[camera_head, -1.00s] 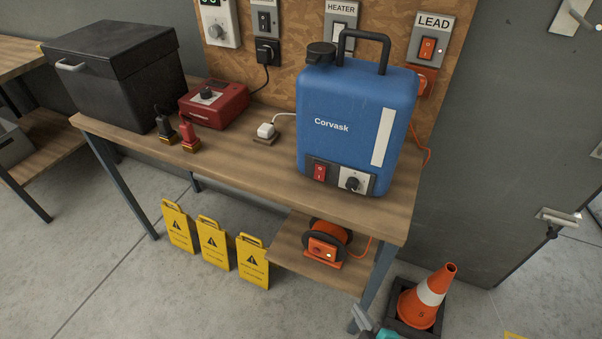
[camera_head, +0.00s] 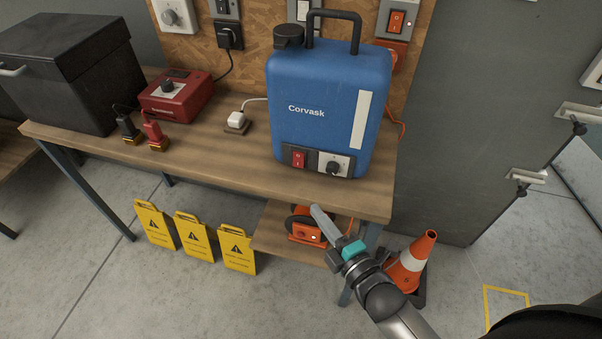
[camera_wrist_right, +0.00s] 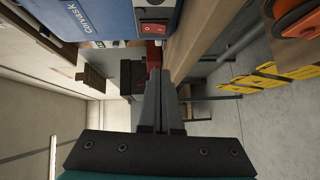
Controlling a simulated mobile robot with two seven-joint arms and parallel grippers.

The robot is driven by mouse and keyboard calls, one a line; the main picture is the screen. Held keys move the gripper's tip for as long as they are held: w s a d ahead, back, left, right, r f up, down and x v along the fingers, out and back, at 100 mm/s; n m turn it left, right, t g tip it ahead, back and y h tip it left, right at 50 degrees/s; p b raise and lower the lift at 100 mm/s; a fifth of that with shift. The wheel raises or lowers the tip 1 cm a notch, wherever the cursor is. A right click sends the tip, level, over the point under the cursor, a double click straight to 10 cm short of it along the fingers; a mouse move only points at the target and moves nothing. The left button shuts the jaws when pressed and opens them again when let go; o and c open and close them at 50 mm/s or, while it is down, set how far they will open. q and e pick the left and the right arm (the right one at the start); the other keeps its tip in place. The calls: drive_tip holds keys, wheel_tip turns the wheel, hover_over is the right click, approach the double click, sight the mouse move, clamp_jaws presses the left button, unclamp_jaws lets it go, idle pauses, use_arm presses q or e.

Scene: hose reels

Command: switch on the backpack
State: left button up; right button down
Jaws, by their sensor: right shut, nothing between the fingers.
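The blue backpack (camera_head: 322,110), marked Corvask, stands upright on the wooden bench (camera_head: 215,150). Low on its front are a red rocker switch (camera_head: 298,159) and a black knob (camera_head: 334,167) on a white plate. My right gripper (camera_head: 318,212) is shut and empty, in front of the bench edge and below the backpack's switch panel, apart from it. In the right wrist view, the shut fingers (camera_wrist_right: 161,80) point along the bench, with the red switch (camera_wrist_right: 153,28) above them in the picture. My left gripper is out of view.
A black box (camera_head: 70,70), a red charger (camera_head: 176,95) and a white plug (camera_head: 236,119) are on the bench. An orange hose or cable reel (camera_head: 306,232) sits on the lower shelf behind my gripper. Yellow signs (camera_head: 195,237) and a traffic cone (camera_head: 411,262) stand on the floor.

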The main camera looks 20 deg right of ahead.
drive_tip(key=b, duration=0.1)
approach(295, 165)
drive_tip(key=w+a, duration=0.3)
drive_tip(key=a, duration=0.1)
drive_tip(key=shift+w+d+f+b, duration=0.15)
drive_tip(key=shift+w+d+b, duration=0.15)
drive_tip(key=shift+w+d, duration=0.55)
drive_tip(key=shift+w+d+f, duration=0.1)
drive_tip(key=shift+w+d, duration=0.3)
drive_tip(key=shift+w, duration=0.25)
drive_tip(key=shift+w+d+f+t+b, duration=0.2)
drive_tip(key=shift+w+f+t+b, duration=0.1)
drive_tip(key=shift+b, duration=0.65)
drive_tip(key=shift+r, duration=0.25)
drive_tip(key=shift+s, duration=0.1)
drive_tip(key=shift+f, duration=0.1)
